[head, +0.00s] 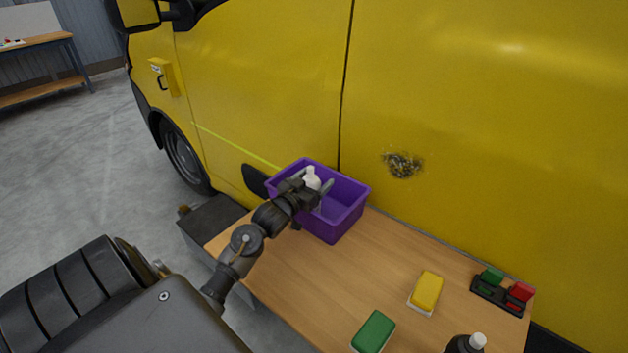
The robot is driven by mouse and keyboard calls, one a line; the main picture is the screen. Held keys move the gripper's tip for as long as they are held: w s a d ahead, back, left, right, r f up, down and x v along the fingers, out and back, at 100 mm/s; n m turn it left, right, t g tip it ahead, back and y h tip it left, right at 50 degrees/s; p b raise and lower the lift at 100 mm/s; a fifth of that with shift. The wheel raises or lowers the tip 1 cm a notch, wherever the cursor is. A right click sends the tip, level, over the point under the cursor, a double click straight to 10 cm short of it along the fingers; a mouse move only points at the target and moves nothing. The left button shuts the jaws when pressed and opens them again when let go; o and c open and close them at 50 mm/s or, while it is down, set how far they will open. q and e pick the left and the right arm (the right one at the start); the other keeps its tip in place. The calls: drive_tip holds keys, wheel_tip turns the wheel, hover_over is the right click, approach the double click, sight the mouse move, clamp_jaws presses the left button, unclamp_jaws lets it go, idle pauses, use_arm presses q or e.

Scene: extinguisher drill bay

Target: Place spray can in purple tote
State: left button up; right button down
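The purple tote (345,218) stands at the far left end of the wooden table, against the yellow van. A white object with a narrow top (312,177), which looks like the spray can, shows upright at the tote's left part. Its lower part is hidden by my gripper and the tote. My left gripper (318,190) is over the tote, with its fingers at the white object. I cannot tell whether the fingers grip it or stand apart from it. My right gripper is not in view.
On the table (300,272) are a yellow block (426,292), a green block (374,332), a black tray (497,295) with green and red pieces, and a dark bottle with a white cap (468,344). The yellow van (250,90) borders the table's back. The table's middle is clear.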

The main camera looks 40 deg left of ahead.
use_arm(q)
drive_tip(key=shift+r, duration=0.2)
drive_tip(key=s+d+b, duration=0.1)
drive_tip(key=s+b, duration=0.1)
drive_tip(key=s, duration=1)
drive_tip(key=shift+d, duration=0.1)
